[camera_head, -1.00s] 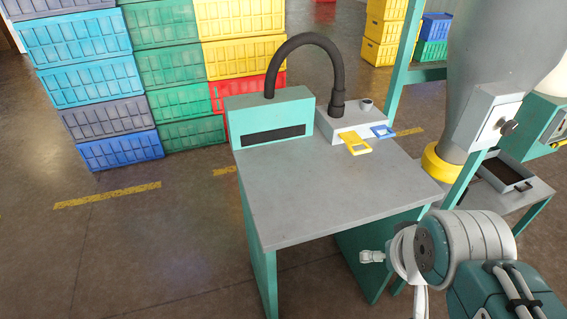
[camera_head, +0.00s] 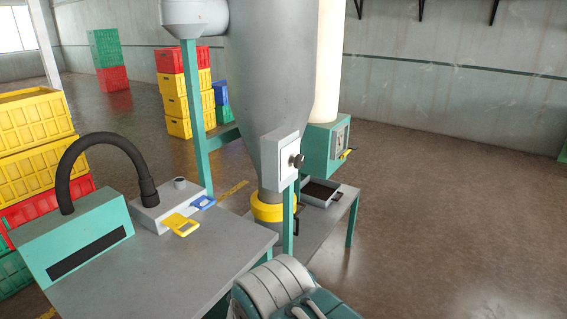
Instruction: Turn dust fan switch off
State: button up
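A white panel box (camera_head: 283,160) with a dark round knob (camera_head: 297,161) is on the front of the large grey hopper (camera_head: 268,85). A teal box (camera_head: 325,148) stands behind it to the right, at the foot of a cream cylinder, with a small dial-like face and a yellow lever (camera_head: 347,153) on its side. I cannot tell from labels which of these is the dust fan switch, or its on or off state. My arm shows at the bottom centre, in front of the workbench's right edge. My gripper is outside the picture.
A grey-topped workbench (camera_head: 170,275) at lower left carries a teal slotted box (camera_head: 75,240), a black hose and a small unit with yellow (camera_head: 181,224) and blue tabs. A low table with a tray (camera_head: 321,192) stands beyond. Stacked crates (camera_head: 35,150) are at left. Floor at right is clear.

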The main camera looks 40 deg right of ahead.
aim_at(298, 161)
jog(key=i+l, duration=0.7)
jog(key=i+l+z, duration=0.05)
